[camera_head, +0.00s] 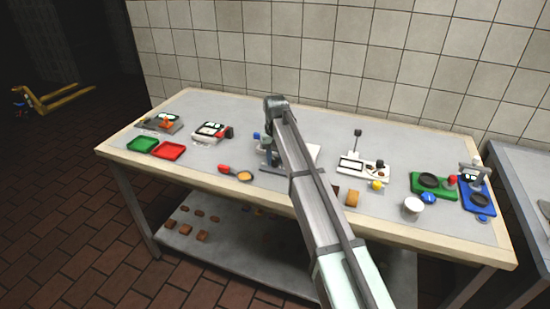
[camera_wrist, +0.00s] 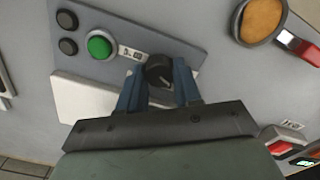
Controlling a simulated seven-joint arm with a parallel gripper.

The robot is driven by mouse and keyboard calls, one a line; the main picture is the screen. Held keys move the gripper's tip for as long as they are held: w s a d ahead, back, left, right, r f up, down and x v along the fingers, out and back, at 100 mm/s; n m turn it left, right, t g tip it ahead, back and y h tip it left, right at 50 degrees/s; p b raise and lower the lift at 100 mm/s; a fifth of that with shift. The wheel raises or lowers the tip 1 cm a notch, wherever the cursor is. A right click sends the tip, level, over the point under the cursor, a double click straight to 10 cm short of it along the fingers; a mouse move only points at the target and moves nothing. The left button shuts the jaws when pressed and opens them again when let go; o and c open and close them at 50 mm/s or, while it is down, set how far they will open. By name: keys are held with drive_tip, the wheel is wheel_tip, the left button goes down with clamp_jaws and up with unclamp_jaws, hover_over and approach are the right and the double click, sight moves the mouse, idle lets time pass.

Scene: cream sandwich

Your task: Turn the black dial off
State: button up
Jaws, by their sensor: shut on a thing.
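The black dial (camera_wrist: 160,70) is a round knob with a light pointer mark on a grey panel (camera_wrist: 180,22) in the wrist view. My gripper (camera_wrist: 159,82) has its two blue fingers on either side of the dial, shut on it. The fingers hide part of its sides. A small printed label (camera_wrist: 133,54) lies left of the dial, too small to read surely. In the head view my arm reaches over the middle of the table, and the dial cannot be made out there.
A green button (camera_wrist: 99,45) and two small black knobs sit left on the panel. A pan (camera_wrist: 242,27) with a red handle lies to the right; it also shows in the head view (camera_head: 240,175).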

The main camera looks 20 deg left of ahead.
sight(275, 160)
drive_tip(key=n, duration=0.4)
drive_tip(key=shift+n, duration=0.3)
idle(0.4)
drive_tip(key=o, duration=1)
drive_tip(key=shift+o, duration=0.2)
wheel_tip(275, 160, up, 14)
drive_tip(key=shift+s+f, duration=0.1)
idle(0.3)
